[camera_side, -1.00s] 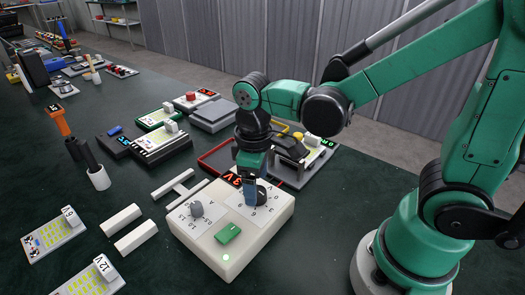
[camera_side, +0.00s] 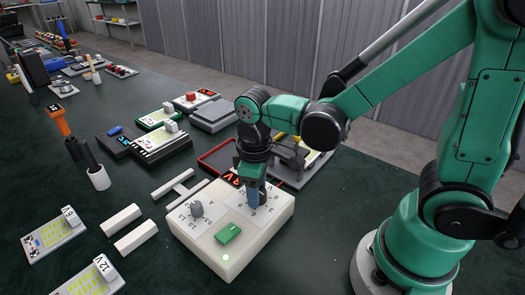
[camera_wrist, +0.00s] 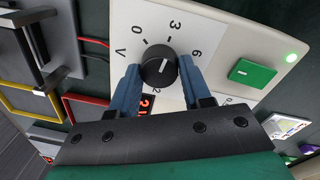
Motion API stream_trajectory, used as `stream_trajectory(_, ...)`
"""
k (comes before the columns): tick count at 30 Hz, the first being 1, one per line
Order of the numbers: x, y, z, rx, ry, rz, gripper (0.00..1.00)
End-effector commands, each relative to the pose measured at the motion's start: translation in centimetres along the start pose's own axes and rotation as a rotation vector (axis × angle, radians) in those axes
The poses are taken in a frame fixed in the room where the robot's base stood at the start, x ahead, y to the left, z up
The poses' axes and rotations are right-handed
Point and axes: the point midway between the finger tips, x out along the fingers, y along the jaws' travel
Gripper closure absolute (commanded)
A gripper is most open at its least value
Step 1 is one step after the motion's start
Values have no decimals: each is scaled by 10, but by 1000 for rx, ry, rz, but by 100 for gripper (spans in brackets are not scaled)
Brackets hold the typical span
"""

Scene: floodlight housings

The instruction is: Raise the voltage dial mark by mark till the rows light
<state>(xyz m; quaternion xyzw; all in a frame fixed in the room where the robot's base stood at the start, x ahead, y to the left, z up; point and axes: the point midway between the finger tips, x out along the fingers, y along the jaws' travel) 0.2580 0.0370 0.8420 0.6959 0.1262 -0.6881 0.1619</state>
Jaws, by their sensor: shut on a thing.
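The white supply box (camera_side: 185,238) stands mid-table. The black voltage dial (camera_wrist: 158,66) shows in the wrist view, its white pointer line towards the stretch between 3 and 6. My gripper (camera_wrist: 159,72) has its blue fingers shut on the dial's sides; in the side view my gripper (camera_side: 253,193) stands over the box and hides most of the dial. A red display (camera_side: 233,181) is partly hidden behind it. Two panels with pale yellow rows stand left, the upper panel (camera_side: 38,238) and the 12V panel (camera_side: 72,291); I cannot tell whether the rows are lit.
The box also has a green switch (camera_side: 228,233), a lit green lamp (camera_side: 226,257) and a grey knob (camera_side: 196,209). White bars (camera_side: 136,238) lie left of it. A red tray (camera_side: 207,164) and other devices stand behind. The table front right is clear.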

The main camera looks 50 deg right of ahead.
Motion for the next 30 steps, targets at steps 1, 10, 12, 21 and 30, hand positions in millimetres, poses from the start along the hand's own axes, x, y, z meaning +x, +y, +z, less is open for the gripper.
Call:
stream_trajectory(1, 0, 0, 0, 5, -1, -1, 100)
stream_trajectory(10, 0, 0, 0, 127, -7, 0, 100)
stream_trajectory(12, 0, 0, -1, 178, -10, 0, 100)
stream_trajectory(21, 0, 1, -1, 455, -25, 0, 100)
stream_trajectory(30, 0, 1, -1, 712, -37, -1, 100)
